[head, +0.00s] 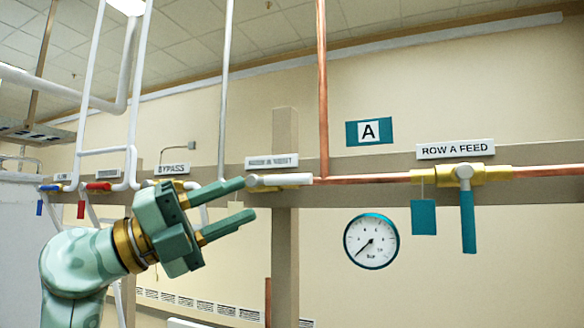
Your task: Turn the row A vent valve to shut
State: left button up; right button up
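The row A vent valve (280,181) has a cream lever lying level, in line with the copper pipe, under a small label plate (272,161) whose text is blurred. My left gripper (249,199) is open and empty, its two green fingers pointing right. The upper fingertip overlaps the lever's left end in the head view; I cannot tell whether they touch. The lower finger is below the lever. My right gripper is not in view.
The row A feed valve (466,175) at right has a teal lever hanging down and a teal tag (424,217). A round gauge (371,241) is below the pipe. Red (98,186) and blue (50,187) levers are at left. A beige post (285,255) stands behind the vent valve.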

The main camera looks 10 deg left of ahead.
aim_at(285, 182)
pick_arm(q)
jog(key=p+x, duration=0.2)
jog(key=x, duration=0.6)
jog(key=shift+w+d+r+p, duration=0.1)
jog(key=shift+d+r+p, duration=0.1)
jog(key=shift+d+p, duration=0.15)
jog(key=shift+w+d, duration=0.2)
jog(key=shift+d, duration=0.15)
grip_shut()
